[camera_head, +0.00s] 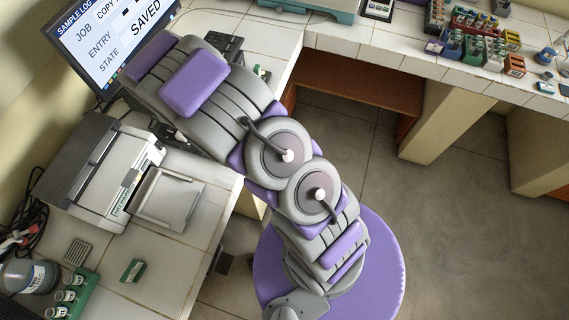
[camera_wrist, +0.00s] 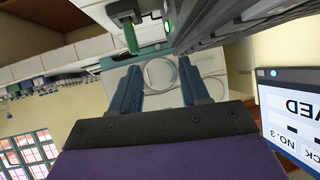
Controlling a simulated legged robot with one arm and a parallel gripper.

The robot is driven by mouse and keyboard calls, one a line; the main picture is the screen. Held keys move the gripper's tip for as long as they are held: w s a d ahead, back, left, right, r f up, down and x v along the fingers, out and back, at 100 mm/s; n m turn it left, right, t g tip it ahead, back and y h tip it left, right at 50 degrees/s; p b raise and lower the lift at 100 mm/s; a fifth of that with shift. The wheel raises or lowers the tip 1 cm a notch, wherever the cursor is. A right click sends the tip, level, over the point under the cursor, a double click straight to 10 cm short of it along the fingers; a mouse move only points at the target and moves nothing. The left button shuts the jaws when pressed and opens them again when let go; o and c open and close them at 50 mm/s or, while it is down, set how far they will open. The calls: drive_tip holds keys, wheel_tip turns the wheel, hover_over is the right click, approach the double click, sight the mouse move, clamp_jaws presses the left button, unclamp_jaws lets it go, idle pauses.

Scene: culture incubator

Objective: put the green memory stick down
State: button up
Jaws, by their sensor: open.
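My gripper (camera_wrist: 159,66) is open, with its two blue fingers apart and nothing between them. In the head view my arm hides the gripper, near the monitor and keyboard. A narrow green piece (camera_wrist: 130,38) shows just past the left fingertip in the wrist view, apart from the fingers. I cannot tell for sure whether it is the memory stick. In the head view a small green and pale item (camera_head: 262,73) lies on the tiled counter by the keyboard (camera_head: 226,45). A green block (camera_head: 132,270) lies on the near counter.
The monitor (camera_head: 112,40) reads "SAVED"; its screen is also close on the right in the wrist view (camera_wrist: 292,115). A grey printer-like device (camera_head: 100,175) stands on the left counter. A green vial rack (camera_head: 72,294) is at bottom left. Several coloured racks (camera_head: 478,38) stand on the far counter.

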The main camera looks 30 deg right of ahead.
drive_tip(key=s+a+r+n+g+y, duration=0.45)
drive_tip(key=s+a+r+y, duration=0.45)
drive_tip(key=s+a+r, duration=0.4)
drive_tip(key=s+d+r+n+g, duration=0.1)
drive_tip(key=s+d+r+g, duration=0.1)
drive_tip(key=s, duration=0.8)
drive_tip(key=s+d+r+n+g, duration=0.2)
drive_tip(key=s, duration=0.9)
drive_tip(key=s+d+r+n+g+h, duration=0.1)
drive_tip(key=s+d+r+n+g, duration=0.1)
drive_tip(key=s, duration=0.8)
drive_tip(key=shift+s+d+r, duration=0.2)
drive_tip(key=shift+s+r, duration=0.15)
drive_tip(key=shift+r, duration=0.25)
wheel_tip(320, 180, down, 3)
drive_tip(key=b, duration=0.2)
drive_tip(key=shift+r+b, duration=0.2)
drive_tip(key=shift+b, duration=0.1)
